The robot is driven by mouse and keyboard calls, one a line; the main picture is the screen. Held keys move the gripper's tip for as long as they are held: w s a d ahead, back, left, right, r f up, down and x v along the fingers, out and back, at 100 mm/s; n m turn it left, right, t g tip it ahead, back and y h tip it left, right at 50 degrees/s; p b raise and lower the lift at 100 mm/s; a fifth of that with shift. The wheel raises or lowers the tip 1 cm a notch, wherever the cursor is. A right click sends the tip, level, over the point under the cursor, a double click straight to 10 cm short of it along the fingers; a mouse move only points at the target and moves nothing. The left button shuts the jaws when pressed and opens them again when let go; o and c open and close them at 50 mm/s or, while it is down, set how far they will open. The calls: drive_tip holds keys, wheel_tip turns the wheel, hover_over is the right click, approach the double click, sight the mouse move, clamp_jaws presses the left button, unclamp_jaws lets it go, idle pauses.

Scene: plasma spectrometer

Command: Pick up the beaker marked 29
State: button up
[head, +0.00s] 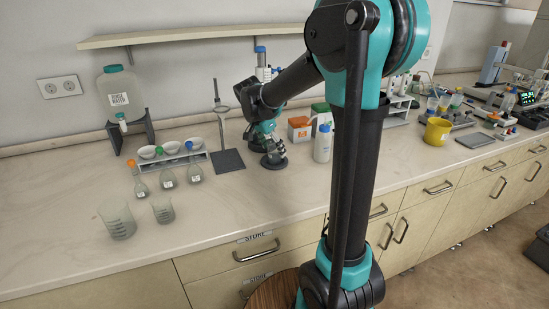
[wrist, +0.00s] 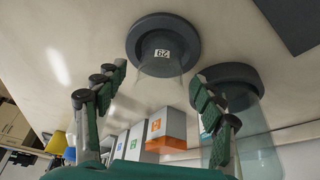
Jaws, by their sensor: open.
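The beaker marked 29 (wrist: 162,53) is small, clear glass and stands on a round dark grey base (wrist: 137,34) in the wrist view, which is upside down. My gripper (wrist: 158,76) is open, with one green-padded finger on each side of the picture and the beaker beyond and between the fingertips. Nothing is held. In the head view my gripper (head: 272,147) is low over a dark round base (head: 274,164) on the counter. The beaker cannot be made out there.
A second round grey base (wrist: 230,73) with a larger clear vessel (wrist: 246,125) is close to the right finger in the wrist view.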

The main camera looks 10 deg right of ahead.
drive_tip(key=shift+x, duration=1.35)
drive_tip(key=shift+a, duration=0.1)
drive_tip(key=shift+c, duration=0.5)
drive_tip(key=c, duration=1.3)
drive_tip(key=shift+c, duration=0.2)
drive_tip(key=shift+s+r, duration=0.1)
